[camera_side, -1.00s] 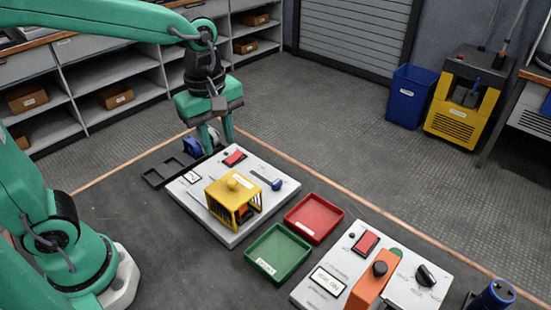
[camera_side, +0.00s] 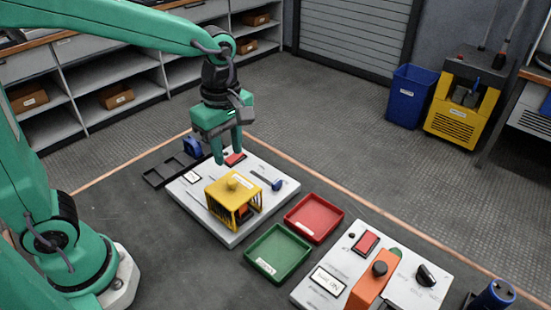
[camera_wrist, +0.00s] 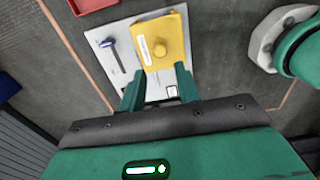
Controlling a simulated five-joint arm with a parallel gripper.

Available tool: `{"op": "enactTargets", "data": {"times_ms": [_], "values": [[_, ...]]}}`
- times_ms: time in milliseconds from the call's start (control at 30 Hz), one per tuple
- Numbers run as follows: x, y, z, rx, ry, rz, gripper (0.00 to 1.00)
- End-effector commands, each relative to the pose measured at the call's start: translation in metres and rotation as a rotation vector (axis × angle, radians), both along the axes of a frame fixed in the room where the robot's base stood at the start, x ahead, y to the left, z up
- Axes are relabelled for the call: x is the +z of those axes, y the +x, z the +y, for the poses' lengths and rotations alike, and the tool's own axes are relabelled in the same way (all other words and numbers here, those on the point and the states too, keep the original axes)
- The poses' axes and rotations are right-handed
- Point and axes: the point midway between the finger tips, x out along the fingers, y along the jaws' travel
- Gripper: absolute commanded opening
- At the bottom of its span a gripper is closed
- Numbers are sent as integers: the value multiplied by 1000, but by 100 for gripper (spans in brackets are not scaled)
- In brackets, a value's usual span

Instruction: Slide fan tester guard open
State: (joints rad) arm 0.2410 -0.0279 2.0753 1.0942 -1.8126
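A yellow slatted guard (camera_side: 232,203) with a round yellow knob (camera_side: 233,183) on top sits on the pale fan tester panel (camera_side: 202,225). Something dark and orange shows under it. In the wrist view the guard (camera_wrist: 170,32) and knob (camera_wrist: 159,50) are just past my fingertips. My gripper (camera_side: 228,155) hangs fingers down above the panel's rear part, behind and above the knob. Its fingers are apart and nothing is between them; the gap also shows in the wrist view (camera_wrist: 158,85).
The panel also has a red switch (camera_side: 234,158) and a blue-ended lever (camera_side: 277,184). A red tray (camera_side: 337,216) and a green tray (camera_side: 264,271) lie to its right. A second panel (camera_side: 306,288) carries an orange block (camera_side: 367,290). A black tray (camera_side: 153,178) is at left.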

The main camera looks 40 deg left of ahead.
Motion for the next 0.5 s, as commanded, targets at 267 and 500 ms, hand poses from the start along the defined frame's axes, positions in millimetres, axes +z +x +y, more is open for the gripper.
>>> {"op": "enactTargets", "data": {"times_ms": [267, 500], "values": [[-20, 0, 0, 0, 1, 2, 33], [-37, -1, 0, 0, 1, 2, 33]]}}
